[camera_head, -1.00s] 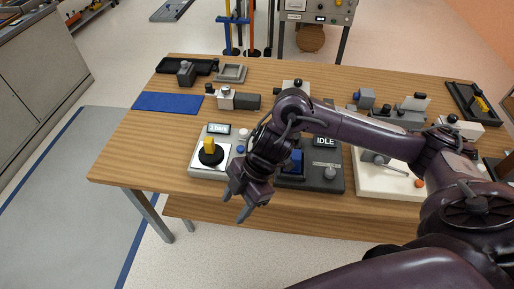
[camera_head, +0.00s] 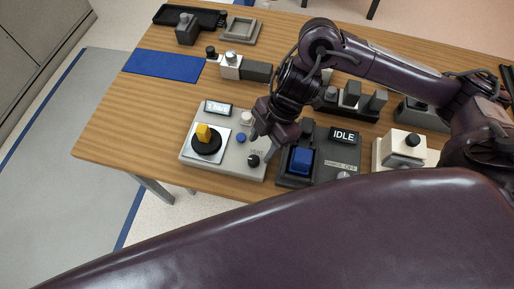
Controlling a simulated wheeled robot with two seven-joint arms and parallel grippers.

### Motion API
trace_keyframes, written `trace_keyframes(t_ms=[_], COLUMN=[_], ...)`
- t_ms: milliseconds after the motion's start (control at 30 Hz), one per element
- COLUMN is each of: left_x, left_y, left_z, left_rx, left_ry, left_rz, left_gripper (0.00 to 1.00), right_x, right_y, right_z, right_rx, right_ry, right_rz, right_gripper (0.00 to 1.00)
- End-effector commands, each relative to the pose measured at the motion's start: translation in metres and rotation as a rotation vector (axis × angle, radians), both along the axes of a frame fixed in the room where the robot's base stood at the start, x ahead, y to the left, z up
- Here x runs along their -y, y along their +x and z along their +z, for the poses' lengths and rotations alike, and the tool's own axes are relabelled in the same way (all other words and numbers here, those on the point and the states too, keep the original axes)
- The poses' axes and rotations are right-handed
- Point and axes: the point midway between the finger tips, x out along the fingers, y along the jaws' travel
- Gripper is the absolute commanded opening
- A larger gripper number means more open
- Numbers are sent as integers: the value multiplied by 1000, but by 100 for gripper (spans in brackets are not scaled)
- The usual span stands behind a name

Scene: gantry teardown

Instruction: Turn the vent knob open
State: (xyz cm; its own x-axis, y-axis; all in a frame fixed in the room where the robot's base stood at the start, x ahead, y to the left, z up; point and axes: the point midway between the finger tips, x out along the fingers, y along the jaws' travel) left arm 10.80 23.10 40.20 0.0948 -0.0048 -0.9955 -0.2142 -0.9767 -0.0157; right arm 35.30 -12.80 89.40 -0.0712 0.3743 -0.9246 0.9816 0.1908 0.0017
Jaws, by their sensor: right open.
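The vent knob (camera_head: 253,160) is a small black knob with a light pointer mark, below a VENT label. It sits at the front right of a light grey control box (camera_head: 190,158) on the wooden table. My right gripper (camera_head: 267,146) is open and empty, just above and slightly right of the vent knob, with its fingers pointing down. I cannot tell whether a finger touches the box. My left gripper is not in view.
The box also carries a yellow handle (camera_head: 203,132) on a black disc, a blue button (camera_head: 241,137) and a small display (camera_head: 218,108). A dark box with a blue switch (camera_head: 301,160) and an IDLE screen (camera_head: 343,136) stands close on the right. A blue mat (camera_head: 163,65) lies at back left.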

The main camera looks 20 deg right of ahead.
Motion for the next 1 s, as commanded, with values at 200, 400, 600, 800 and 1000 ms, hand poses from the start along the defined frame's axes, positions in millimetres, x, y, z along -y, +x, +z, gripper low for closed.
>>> trace_keyframes(t_ms=[200,400,600,800,1000], left_x=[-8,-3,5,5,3], left_y=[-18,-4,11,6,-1], left_z=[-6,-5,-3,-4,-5], left_rx=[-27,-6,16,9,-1], left_ry=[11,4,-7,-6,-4], left_rz=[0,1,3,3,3], left_gripper=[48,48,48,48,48], right_x=[-14,-20,-21,-21,-21], right_y=[-3,-4,-4,-4,-4], right_z=[-34,-50,-52,-52,-52], right_rx=[-4,0,1,1,1], right_ry=[1,0,0,0,0], right_rz=[-1,0,0,0,0], right_gripper=[50,50,50,36,10])
